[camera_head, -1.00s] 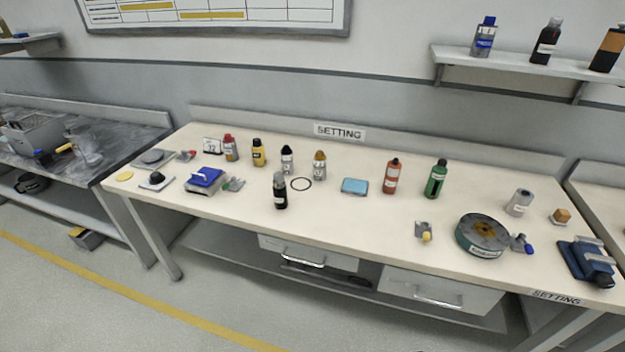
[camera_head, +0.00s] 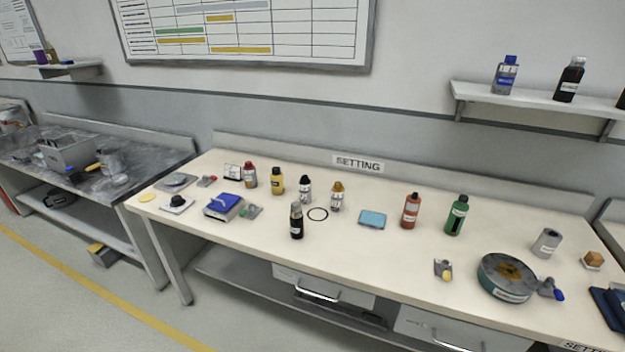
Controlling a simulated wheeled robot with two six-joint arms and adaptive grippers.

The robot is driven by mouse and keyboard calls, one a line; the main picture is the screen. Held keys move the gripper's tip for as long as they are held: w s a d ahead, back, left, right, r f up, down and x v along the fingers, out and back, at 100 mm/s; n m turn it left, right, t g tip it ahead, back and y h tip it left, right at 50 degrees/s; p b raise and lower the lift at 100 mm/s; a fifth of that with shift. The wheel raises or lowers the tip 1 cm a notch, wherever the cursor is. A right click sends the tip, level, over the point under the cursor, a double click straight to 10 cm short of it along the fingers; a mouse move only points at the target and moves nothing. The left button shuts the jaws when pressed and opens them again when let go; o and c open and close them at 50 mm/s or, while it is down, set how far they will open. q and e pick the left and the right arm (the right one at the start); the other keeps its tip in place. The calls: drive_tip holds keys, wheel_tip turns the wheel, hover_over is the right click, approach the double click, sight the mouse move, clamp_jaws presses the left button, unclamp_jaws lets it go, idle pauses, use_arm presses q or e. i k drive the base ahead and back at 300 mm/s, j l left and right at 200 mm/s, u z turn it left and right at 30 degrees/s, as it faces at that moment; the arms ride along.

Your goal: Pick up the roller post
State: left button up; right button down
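Several small grey fittings with coloured ends lie on the long cream bench (camera_head: 340,265), and I cannot tell for sure which is the roller post. One with a yellow end (camera_head: 443,268) lies near the front edge, right of centre. One with a blue end (camera_head: 550,288) lies beside a round grey-green turntable (camera_head: 507,277). One with a green end (camera_head: 251,211) lies beside a blue-topped device (camera_head: 223,206). One with a red end (camera_head: 207,181) lies at the back left. Neither of my grippers is in view.
Bottles stand along the bench, including a black one (camera_head: 297,221), a red one (camera_head: 411,211) and a green one (camera_head: 456,215). A black ring (camera_head: 318,214) and a blue pad (camera_head: 372,219) lie mid-bench. A grey cylinder (camera_head: 547,243) stands at the right. The bench's front middle is clear.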

sight(296, 220)
drive_tip(key=i+j, duration=0.15)
drive_tip(key=j, duration=0.3)
drive_tip(key=i+j, duration=0.1)
drive_tip(key=j, duration=0.3)
drive_tip(key=i+j, duration=0.15)
drive_tip(key=j, duration=0.3)
drive_tip(key=i+j+z, duration=0.1)
drive_tip(key=j, duration=0.3)
drive_tip(key=i+j, duration=0.15)
drive_tip(key=j, duration=0.3)
drive_tip(key=i+j, duration=0.15)
drive_tip(key=j, duration=0.3)
